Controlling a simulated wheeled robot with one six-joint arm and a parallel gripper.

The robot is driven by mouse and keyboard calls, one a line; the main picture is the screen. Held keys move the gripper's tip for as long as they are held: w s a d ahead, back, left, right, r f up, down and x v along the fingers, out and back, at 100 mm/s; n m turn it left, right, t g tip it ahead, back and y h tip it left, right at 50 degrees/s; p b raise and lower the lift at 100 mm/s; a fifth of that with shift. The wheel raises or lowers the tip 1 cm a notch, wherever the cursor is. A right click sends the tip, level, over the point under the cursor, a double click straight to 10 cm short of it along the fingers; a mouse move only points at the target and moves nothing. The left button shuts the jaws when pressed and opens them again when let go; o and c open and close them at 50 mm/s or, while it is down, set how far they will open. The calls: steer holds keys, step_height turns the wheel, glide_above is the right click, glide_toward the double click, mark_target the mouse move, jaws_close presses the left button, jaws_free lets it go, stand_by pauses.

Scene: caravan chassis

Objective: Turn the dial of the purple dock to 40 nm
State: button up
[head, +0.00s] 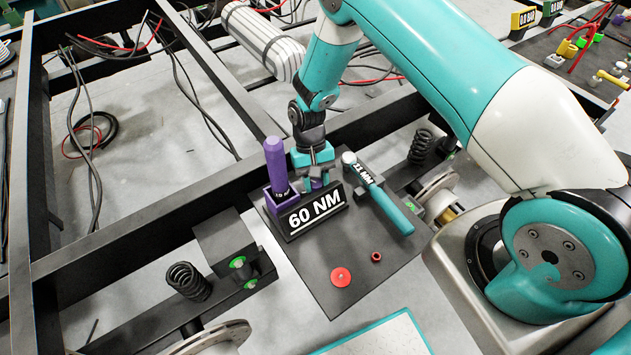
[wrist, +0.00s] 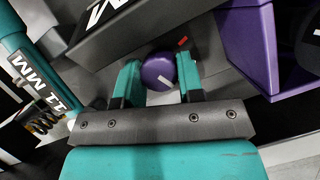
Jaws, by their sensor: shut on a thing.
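The purple dock (head: 269,200) stands on a dark board, with a purple tool (head: 275,160) upright in it. Its black display (head: 315,213) reads 60 NM. The dial (wrist: 158,71) is a purple round knob with a white mark, behind the display. A small red mark (wrist: 183,42) sits beside it in the wrist view. My gripper (head: 316,178) is behind the display, pointing down, shut on the dial. In the wrist view its teal fingers (wrist: 159,80) lie on either side of the dial. The display hides most of the dial in the head view.
A teal tool marked 11 MM (head: 383,199) lies on the board right of the display. A red disc (head: 341,277) and a small red ring (head: 376,257) lie on the board's front part (head: 330,300). Black chassis beams run behind and left.

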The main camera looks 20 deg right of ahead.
steer(key=n+h+b, duration=0.1)
steer(key=n+h, duration=0.1)
steer(key=n, duration=0.3)
steer(key=shift+a+n+b, duration=0.15)
steer(key=shift+n+b, duration=0.15)
steer(key=shift+n, duration=0.3)
steer(key=o, duration=0.9)
steer(key=shift+r, duration=0.1)
steer(key=v, duration=0.5)
steer(key=b+v, duration=0.1)
steer(key=v, duration=0.5)
steer(key=b+v, duration=0.1)
steer(key=v, duration=0.5)
steer(key=shift+s+a+r, duration=0.15)
steer(key=shift+a+r, duration=0.05)
steer(key=shift+a, duration=0.15)
